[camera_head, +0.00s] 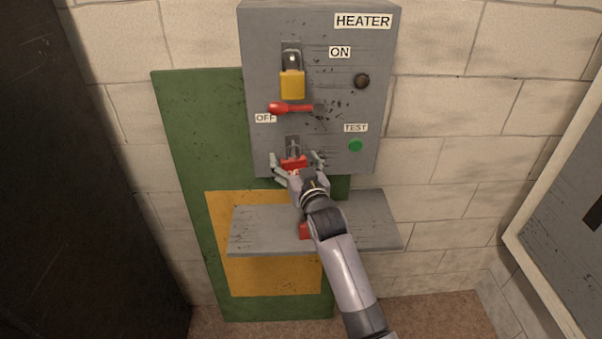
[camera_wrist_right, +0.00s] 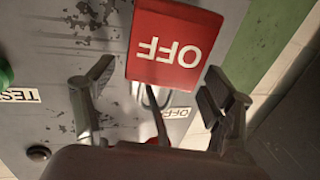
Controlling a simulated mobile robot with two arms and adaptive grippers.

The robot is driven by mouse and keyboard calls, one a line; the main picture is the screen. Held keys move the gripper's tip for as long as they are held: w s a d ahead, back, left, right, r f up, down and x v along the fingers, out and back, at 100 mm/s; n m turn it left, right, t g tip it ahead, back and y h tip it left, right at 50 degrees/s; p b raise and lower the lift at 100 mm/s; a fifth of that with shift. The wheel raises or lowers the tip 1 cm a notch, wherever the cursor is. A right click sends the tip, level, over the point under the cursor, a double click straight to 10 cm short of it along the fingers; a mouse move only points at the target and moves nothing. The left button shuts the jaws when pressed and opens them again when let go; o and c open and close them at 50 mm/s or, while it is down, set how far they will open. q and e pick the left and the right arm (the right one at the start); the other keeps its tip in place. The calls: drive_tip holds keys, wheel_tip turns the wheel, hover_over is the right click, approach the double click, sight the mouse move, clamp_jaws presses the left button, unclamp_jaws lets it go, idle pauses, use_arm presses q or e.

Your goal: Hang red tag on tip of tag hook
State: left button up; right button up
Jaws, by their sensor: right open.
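The red tag (camera_head: 293,163), marked OFF, is at the tag hook (camera_head: 293,146) on the lower front of the grey heater box. It shows large in the right wrist view (camera_wrist_right: 170,45), with its lettering upside down. A thin curved part of the hook (camera_wrist_right: 150,98) shows at the tag's edge, and the tag appears to hang there; the exact contact is unclear. My right gripper (camera_head: 295,158) is open, with its fingers apart on either side of the tag. In the right wrist view gaps show between tag and fingers (camera_wrist_right: 160,72). My left gripper is out of view.
Above the hook are a red lever (camera_head: 290,108) at OFF and a yellow padlock (camera_head: 292,84). A green TEST button (camera_head: 355,145) is to the right. A grey shelf (camera_head: 370,225) below carries a red object (camera_head: 304,231), partly hidden by my right arm.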

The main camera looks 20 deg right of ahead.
drive_tip(key=s, duration=1.1)
wheel_tip(320, 180, down, 24)
drive_tip(key=s+a+n+g+y, duration=0.1)
drive_tip(key=s+a+g, duration=0.2)
drive_tip(key=g, duration=0.2)
drive_tip(key=s+f+g, duration=0.2)
drive_tip(key=s+f, duration=0.3)
drive_tip(key=f, duration=0.3)
drive_tip(key=s+f+g, duration=0.2)
drive_tip(key=s+f, duration=0.2)
drive_tip(key=f, duration=0.5)
drive_tip(key=s+d+f+n+g, duration=0.1)
drive_tip(key=s+f+g, duration=0.1)
drive_tip(key=s+f, duration=0.7)
drive_tip(key=s+d+f+g, duration=0.1)
drive_tip(key=s+f+g, duration=0.1)
drive_tip(key=s+f, duration=0.7)
drive_tip(key=s+d+f+g, duration=0.2)
drive_tip(key=s, duration=0.8)
drive_tip(key=s+d+f+g, duration=0.1)
drive_tip(key=s+d+g, duration=0.1)
drive_tip(key=s, duration=0.8)
drive_tip(key=shift+s+f+n+h, duration=0.3)
drive_tip(key=shift+s+f, duration=0.05)
drive_tip(key=shift+c, duration=0.3)
